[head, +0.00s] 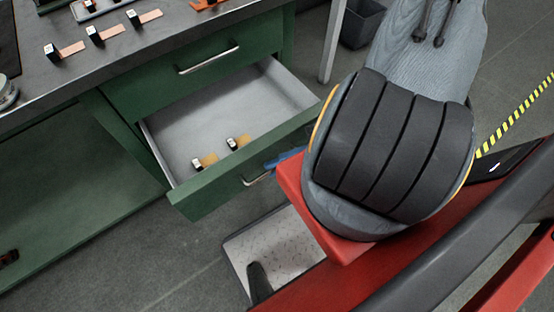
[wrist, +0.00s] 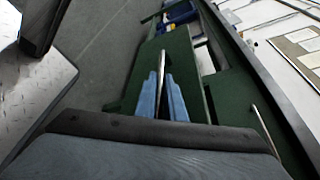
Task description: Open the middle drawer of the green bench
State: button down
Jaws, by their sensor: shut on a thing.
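The green bench (head: 50,102) is at the left of the head view. A drawer under its closed top drawer (head: 150,82) stands well pulled out, with its grey inside (head: 225,110) showing. This open drawer's green front (head: 205,194) has a metal bar handle (head: 256,179), partly hidden by my arm. The handle (wrist: 161,64) also shows in the wrist view, running between the blue fingers of my gripper (wrist: 163,92). My gripper is shut on the handle. In the head view only a bit of blue finger shows beside the drawer front.
Two small pieces with copper-coloured strips (head: 209,159) lie in the open drawer. Similar pieces (head: 102,35) lie on the benchtop. A dark bin (head: 362,24) stands behind. Yellow-black tape (head: 515,114) marks the floor at right. My red base is close to the drawer front.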

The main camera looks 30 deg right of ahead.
jog(key=c, duration=2.1)
grip_release()
jog(key=v, duration=0.8)
jog(key=shift+r, duration=0.1)
